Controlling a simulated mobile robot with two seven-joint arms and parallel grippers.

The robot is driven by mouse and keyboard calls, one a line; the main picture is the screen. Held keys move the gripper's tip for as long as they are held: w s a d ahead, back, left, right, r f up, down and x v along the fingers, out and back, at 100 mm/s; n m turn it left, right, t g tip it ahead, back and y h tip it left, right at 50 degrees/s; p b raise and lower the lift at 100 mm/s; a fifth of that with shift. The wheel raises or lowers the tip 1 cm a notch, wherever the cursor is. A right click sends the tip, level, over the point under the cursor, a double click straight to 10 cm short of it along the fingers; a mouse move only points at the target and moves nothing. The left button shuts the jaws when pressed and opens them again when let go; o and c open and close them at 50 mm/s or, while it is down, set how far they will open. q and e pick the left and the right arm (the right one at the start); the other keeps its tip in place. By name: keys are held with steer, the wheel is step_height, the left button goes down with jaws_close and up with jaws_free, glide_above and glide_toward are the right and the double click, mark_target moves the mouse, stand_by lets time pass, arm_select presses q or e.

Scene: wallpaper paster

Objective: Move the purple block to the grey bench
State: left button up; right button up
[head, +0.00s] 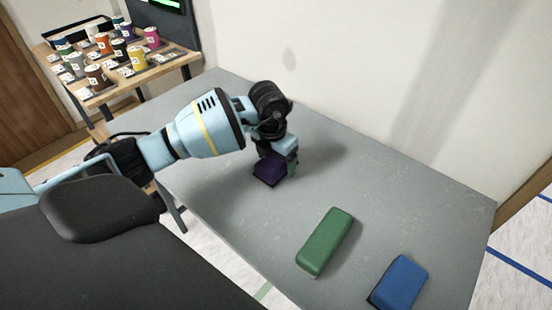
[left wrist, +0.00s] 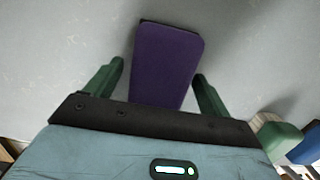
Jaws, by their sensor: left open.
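The purple block (head: 270,169) is at the surface of the grey bench (head: 225,205), left of the other blocks; I cannot tell whether it rests fully on it. My left gripper (head: 279,165) is above it, pointing down, and partly hides it. In the left wrist view the purple block (left wrist: 167,62) lies between the two green fingers of my open left gripper (left wrist: 156,88). A gap shows beside each finger, so it is not clamped. My right gripper is not in view.
A green block (head: 326,241) and a blue block (head: 399,282) lie on the bench's near right part. A wall (head: 370,70) runs along the bench's back. A wooden table (head: 150,75) with several colourful cups stands at the back left. The bench's right middle is clear.

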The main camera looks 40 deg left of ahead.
mark_target(272, 161)
arm_select(q)
step_height(272, 161, up, 12)
steer(key=s, duration=0.1)
steer(key=shift+s+p, duration=0.25)
steer(key=shift+p, duration=0.15)
stand_by(1.5)
